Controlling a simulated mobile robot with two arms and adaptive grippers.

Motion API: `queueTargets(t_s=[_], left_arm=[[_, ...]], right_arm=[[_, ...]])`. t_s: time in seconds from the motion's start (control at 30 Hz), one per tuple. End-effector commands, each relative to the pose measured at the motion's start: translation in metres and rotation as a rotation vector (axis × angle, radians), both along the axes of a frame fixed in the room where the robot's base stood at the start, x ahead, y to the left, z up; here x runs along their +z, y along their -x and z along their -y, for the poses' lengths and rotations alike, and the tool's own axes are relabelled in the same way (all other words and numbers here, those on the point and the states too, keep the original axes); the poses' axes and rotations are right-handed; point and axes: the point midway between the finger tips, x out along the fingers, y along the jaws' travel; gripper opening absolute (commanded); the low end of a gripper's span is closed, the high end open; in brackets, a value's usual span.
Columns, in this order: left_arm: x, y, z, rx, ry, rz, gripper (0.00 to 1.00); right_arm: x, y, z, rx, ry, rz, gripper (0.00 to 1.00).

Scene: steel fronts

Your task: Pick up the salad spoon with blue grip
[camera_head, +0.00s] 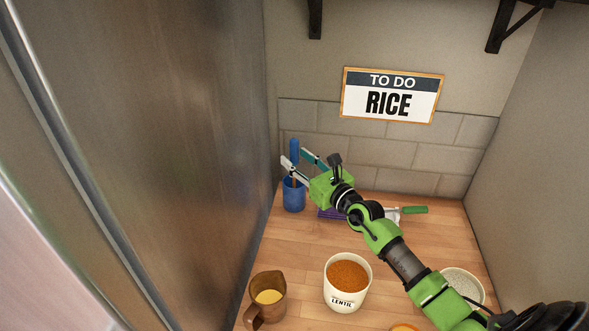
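A blue grip (294,150) stands upright out of a blue utensil holder (293,196) at the back left of the wooden counter. I take it to be the salad spoon's grip; its lower end is hidden in the holder. My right gripper (293,157) reaches in from the right, its fingers spread apart, one to each side of the blue grip. I see gaps beside the grip, so the fingers look open. Whether either finger touches it is too small to tell. My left gripper is not in view.
A lentil container (343,300), a brown pitcher (258,311) and a bowl of white grains (465,283) stand in front. A green handle (413,210) and a purple item (330,214) lie behind my arm. A steel front (170,130) closes the left side.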

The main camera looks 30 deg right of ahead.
Motion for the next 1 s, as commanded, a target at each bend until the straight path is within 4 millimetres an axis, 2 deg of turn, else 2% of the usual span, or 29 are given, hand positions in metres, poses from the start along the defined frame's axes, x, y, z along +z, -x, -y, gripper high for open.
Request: queueTargets(t_s=[0.13,0.43,0.57,0.6,0.87,1.0], left_arm=[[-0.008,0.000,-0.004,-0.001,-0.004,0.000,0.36],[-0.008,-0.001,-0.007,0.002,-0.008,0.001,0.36],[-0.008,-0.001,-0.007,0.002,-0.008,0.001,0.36],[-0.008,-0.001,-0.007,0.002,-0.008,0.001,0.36],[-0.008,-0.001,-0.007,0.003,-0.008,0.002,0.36],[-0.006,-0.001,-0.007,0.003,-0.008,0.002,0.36]], right_arm=[[-0.002,-0.015,-0.002,0.001,-0.001,0.000,0.38],[-0.001,-0.017,-0.003,0.000,0.000,-0.002,0.38],[-0.001,-0.017,-0.003,0.000,-0.001,-0.001,0.04],[-0.001,-0.017,-0.003,0.000,-0.001,-0.001,0.00],[0.000,-0.017,-0.003,0.000,-0.001,-0.001,0.00],[0.010,-0.018,-0.003,0.001,-0.003,0.004,0.00]])
